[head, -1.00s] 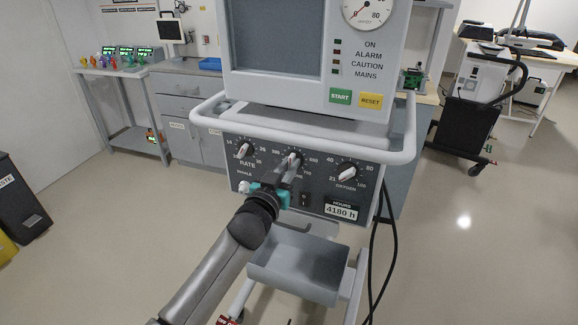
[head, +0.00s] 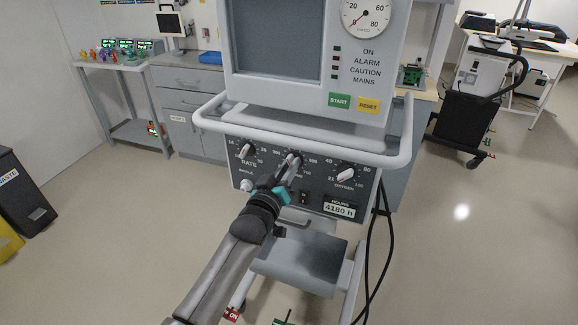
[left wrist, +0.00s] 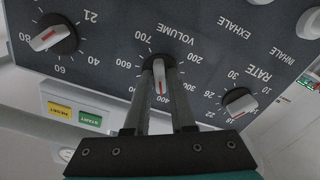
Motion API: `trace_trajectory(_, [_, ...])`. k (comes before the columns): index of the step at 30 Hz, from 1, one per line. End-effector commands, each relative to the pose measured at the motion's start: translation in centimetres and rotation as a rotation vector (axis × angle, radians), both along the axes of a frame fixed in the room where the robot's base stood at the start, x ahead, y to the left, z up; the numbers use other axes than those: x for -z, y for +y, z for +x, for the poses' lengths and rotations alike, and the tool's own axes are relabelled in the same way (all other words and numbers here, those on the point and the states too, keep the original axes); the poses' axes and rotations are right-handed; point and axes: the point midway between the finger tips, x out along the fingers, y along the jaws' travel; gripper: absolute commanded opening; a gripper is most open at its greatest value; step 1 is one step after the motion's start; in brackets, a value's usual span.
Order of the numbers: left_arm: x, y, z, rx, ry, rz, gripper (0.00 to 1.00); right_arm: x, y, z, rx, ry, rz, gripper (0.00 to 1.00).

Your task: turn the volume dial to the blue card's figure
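The volume dial (head: 292,160) is the middle knob on the ventilator's dark panel. In the left wrist view, upside down, the dial (left wrist: 159,72) has a pale grip bar with a red line pointing down, near the 400 mark. My left gripper (head: 290,170) reaches the dial from the front. In the left wrist view its two fingers (left wrist: 160,88) lie on either side of the grip bar, with little or no gap, and look shut on it. The fingers hide part of the scale. My right gripper is not in view. I see no blue card.
The rate dial (head: 245,151) and oxygen dial (head: 346,173) flank the volume dial. A pale rail (head: 300,147) runs just above the panel. A grey tray (head: 300,262) is below, and black cables (head: 385,230) hang at right. A black cart (head: 462,125) stands farther right.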

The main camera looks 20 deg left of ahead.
Motion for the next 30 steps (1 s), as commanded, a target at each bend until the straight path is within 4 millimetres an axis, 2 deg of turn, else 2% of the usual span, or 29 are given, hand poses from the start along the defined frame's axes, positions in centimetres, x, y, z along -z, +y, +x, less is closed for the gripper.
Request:
trace_trajectory(1, [0.0, 0.0, 0.0, 0.0, 0.001, 0.001, 0.3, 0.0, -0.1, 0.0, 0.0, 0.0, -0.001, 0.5])
trace_trajectory(6, [0.0, 0.0, 0.0, 0.0, 0.0, 0.002, 0.46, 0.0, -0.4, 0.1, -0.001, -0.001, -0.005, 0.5])
trace_trajectory(17, [0.0, 0.1, -0.6, 0.0, 0.001, 0.002, 0.46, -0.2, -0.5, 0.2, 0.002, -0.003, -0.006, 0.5])
trace_trajectory(23, [0.0, 0.3, -3.3, -0.001, 0.003, 0.001, 0.46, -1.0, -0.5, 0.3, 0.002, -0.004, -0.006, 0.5])
trace_trajectory(30, [-0.1, 0.6, -7.4, 0.0, 0.002, 0.003, 0.46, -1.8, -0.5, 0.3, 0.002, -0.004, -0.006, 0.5])
